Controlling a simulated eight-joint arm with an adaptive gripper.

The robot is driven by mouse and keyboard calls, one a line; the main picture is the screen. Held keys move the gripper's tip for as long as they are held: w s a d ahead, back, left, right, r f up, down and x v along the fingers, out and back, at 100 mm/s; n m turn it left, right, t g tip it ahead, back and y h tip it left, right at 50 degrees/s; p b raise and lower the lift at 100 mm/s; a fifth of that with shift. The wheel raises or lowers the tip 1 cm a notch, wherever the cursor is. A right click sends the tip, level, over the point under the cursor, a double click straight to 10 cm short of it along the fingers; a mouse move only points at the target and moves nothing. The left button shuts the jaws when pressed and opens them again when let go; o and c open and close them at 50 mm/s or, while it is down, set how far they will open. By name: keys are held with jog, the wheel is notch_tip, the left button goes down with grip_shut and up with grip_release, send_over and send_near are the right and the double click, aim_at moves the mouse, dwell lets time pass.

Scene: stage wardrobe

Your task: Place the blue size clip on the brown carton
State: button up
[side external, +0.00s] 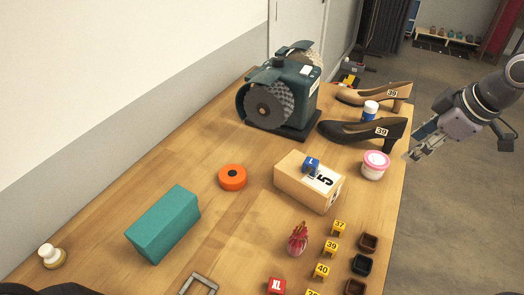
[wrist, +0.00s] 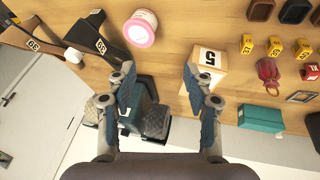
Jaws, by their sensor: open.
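The blue size clip (side external: 311,164), marked with a white L, rests on top of the brown carton (side external: 292,183), near its back edge in the side view. The carton is light tan with a white label reading 5, and it also shows in the wrist view (wrist: 216,59). I cannot make out the clip in the wrist view; my right finger may cover it. My gripper (side external: 412,155) is open and empty. It is off the right edge of the table, apart from the carton and clip. Its two fingers also show in the wrist view (wrist: 159,72).
Near my gripper are a pink-lidded jar (side external: 375,166), a black shoe (side external: 355,132) and a tan shoe (side external: 372,95). A green grinder (side external: 295,88) stands behind. An orange roll (side external: 233,177) and teal box (side external: 163,224) lie left. Yellow number clips (side external: 331,247) stand in front.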

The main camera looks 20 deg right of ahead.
jog(key=s+d+f+m+t, duration=0.2)
jog(key=s+d+f+m, duration=0.2)
jog(key=m, duration=0.3)
jog(key=shift+s+d+f+m+h, duration=0.25)
jog(key=shift+s+f+m+h, duration=0.05)
jog(key=shift+s+f, duration=0.3)
